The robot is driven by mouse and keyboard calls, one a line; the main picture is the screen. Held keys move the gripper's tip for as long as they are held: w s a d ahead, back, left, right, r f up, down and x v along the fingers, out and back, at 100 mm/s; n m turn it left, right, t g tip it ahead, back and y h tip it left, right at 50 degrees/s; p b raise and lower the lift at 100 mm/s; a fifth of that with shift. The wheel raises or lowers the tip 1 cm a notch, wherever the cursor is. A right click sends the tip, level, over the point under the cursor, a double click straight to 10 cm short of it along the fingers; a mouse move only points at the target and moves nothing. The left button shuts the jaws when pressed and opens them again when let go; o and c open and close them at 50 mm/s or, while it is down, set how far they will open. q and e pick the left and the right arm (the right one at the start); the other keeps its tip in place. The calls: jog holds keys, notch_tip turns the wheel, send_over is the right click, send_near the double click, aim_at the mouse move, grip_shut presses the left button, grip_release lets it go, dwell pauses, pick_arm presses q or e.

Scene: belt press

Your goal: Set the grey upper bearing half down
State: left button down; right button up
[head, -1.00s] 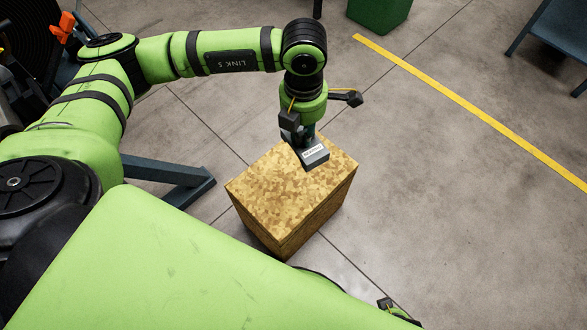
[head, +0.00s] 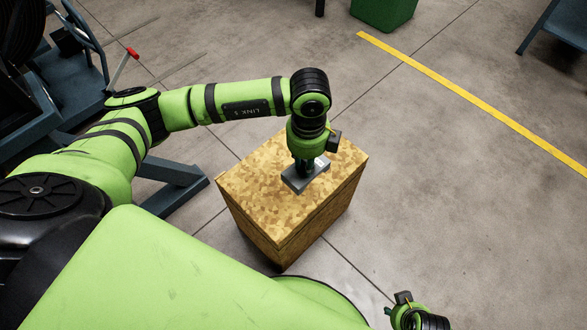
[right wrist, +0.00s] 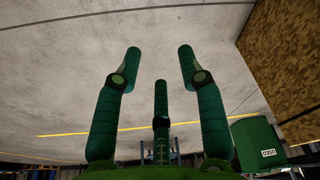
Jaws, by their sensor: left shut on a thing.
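The grey upper bearing half (head: 297,181) is a small grey block with a pale label, partly hidden by my left gripper. My left gripper (head: 304,166) points down and is shut on it. My right gripper (head: 404,300) is at the lower right of the head view, away from the box. In the right wrist view its fingers (right wrist: 160,65) are spread, with nothing between them.
A green bin (head: 385,12) stands at the back; it also shows in the right wrist view (right wrist: 257,145). A yellow floor line (head: 470,100) runs to the right. A blue-grey steel frame (head: 170,175) is left of the box. The floor right of the box is clear.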

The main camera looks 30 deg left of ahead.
pick_arm(q)
jog(key=w+a+f+b, duration=0.1)
jog(key=w+a+f, duration=0.1)
jog(key=a+f, duration=0.1)
jog(key=w+a+f+b, duration=0.1)
jog(key=w+a+f, duration=0.2)
jog(key=f, duration=0.1)
jog(key=w+a+f+b, duration=0.1)
jog(key=w+a+f, duration=0.1)
jog(key=a+f, duration=0.1)
jog(key=shift+w+f+b, duration=0.15)
jog(key=shift+w+b, duration=0.1)
jog(key=shift+b, duration=0.15)
jog(key=shift+f, duration=0.3)
pick_arm(e)
notch_tip(320, 180, up, 10)
jog(key=w, duration=0.1)
jog(key=shift+t, duration=0.4)
pick_arm(q)
jog(key=shift+f, duration=0.15)
jog(key=c, duration=1.1)
grip_release()
pick_arm(e)
jog(key=shift+r, duration=0.2)
